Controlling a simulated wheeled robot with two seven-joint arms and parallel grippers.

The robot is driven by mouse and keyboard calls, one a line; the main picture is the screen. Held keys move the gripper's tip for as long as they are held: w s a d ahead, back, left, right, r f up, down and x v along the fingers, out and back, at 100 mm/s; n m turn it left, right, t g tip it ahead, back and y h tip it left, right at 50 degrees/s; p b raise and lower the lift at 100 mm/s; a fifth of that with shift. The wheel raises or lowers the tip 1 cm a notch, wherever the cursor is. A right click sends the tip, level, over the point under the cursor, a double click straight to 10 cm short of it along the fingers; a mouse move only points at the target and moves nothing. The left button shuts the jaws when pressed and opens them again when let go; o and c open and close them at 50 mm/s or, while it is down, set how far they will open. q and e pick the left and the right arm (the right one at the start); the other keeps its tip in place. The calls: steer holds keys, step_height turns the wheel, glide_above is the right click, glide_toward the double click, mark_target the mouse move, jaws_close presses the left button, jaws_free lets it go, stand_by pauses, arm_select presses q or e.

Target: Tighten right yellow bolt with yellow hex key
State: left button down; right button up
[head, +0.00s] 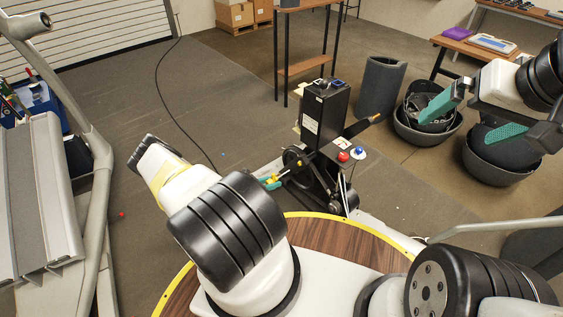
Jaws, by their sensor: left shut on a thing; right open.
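My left gripper (272,183) is at the left side of a black machine (322,112), mostly hidden behind my own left arm. Its teal fingertips show beside small yellow parts. It is shut on what looks like the yellow hex key (270,179), of which only a little shows. A small yellow spot (299,164) by the machine's dark wheel may be a yellow bolt; I cannot tell whether the key touches it. My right gripper (473,119) is open and empty at the upper right, its teal fingers wide apart, well away from the machine.
A grey frame (92,150) stands at the left. The floor between is mostly clear, with a cable.

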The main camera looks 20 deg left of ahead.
arm_select(q)
steer(key=shift+w+d, duration=0.55)
steer(key=shift+w, duration=0.35)
steer(key=shift+w+d, duration=0.55)
steer(key=shift+w, duration=0.35)
steer(key=shift+r, duration=0.15)
steer(key=n+g+h, duration=0.1)
steer(key=n, duration=0.1)
steer(key=shift+s+d+n+h, duration=0.1)
steer(key=shift+n+h, duration=0.3)
steer(key=n+h, duration=0.1)
steer(key=n, duration=0.2)
steer(key=n+h, duration=0.2)
steer(key=n, duration=0.1)
steer(key=n+h, duration=0.2)
steer(key=shift+s+d+r+n, duration=0.15)
steer(key=shift+d+r+n, duration=0.05)
steer(key=shift+r+n, duration=0.2)
